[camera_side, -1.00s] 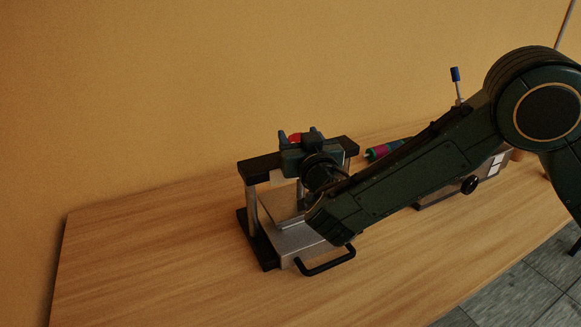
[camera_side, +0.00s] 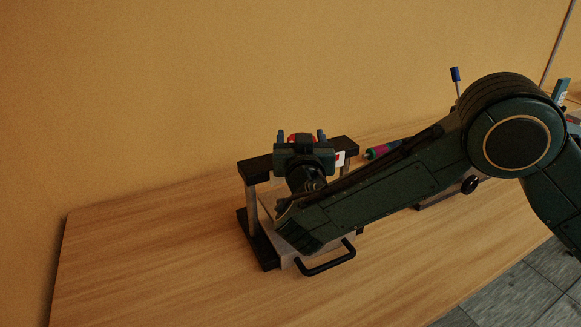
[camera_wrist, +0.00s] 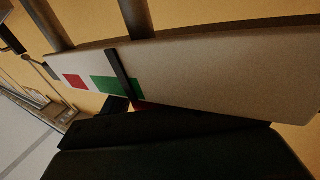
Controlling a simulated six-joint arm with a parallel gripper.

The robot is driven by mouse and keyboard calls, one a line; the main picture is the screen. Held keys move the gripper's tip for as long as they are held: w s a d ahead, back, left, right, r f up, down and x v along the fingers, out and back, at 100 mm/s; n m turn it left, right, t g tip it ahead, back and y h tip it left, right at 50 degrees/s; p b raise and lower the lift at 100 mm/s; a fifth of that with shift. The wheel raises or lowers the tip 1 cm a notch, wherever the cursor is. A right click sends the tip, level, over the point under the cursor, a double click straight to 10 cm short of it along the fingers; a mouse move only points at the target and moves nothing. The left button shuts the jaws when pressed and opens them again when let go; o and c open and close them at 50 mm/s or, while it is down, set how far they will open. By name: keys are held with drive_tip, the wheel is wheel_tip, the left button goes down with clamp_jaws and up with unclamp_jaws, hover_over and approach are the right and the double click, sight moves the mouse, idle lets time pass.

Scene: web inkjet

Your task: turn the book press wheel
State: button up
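The book press stands on the wooden table in the side view, with a black top beam (camera_side: 255,169), grey posts and a pale bed with a black front handle (camera_side: 327,263). A small red part, likely the wheel, (camera_side: 293,138) shows at the top of the press; most of it is hidden behind my gripper. My gripper (camera_side: 302,137) is at the press top, its two fingers pointing up and standing apart on either side of the red part. I cannot tell whether they touch it. The wrist view shows a pale plate (camera_wrist: 205,75) with red and green patches close up.
A grey box with a black knob (camera_side: 470,185) and an upright blue-tipped lever (camera_side: 455,75) stand right of the press, partly behind my arm. A magenta and green cylinder (camera_side: 378,152) lies behind. The table's left side is clear.

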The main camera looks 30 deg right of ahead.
drive_tip(key=shift+o, duration=0.6)
drive_tip(key=shift+r, duration=0.1)
drive_tip(key=shift+s, duration=0.1)
drive_tip(key=v, duration=0.7)
drive_tip(key=shift+s, duration=0.15)
drive_tip(key=shift+a, duration=0.2)
drive_tip(key=s+d+r+m+g+y, duration=0.1)
drive_tip(key=s+d+r+g+y, duration=0.25)
drive_tip(key=d, duration=0.65)
drive_tip(key=s+d+r+m+g+h, duration=0.1)
drive_tip(key=s+d+r+m+g, duration=0.15)
drive_tip(key=s+d+g, duration=0.55)
drive_tip(key=s+d+n+y, duration=0.2)
drive_tip(key=s+n, duration=0.2)
drive_tip(key=s, duration=0.6)
drive_tip(key=s+d+n+y, duration=0.3)
drive_tip(key=s+n, duration=0.1)
drive_tip(key=s, duration=0.7)
drive_tip(key=shift+d+f+t, duration=0.35)
drive_tip(key=shift+f, duration=0.05)
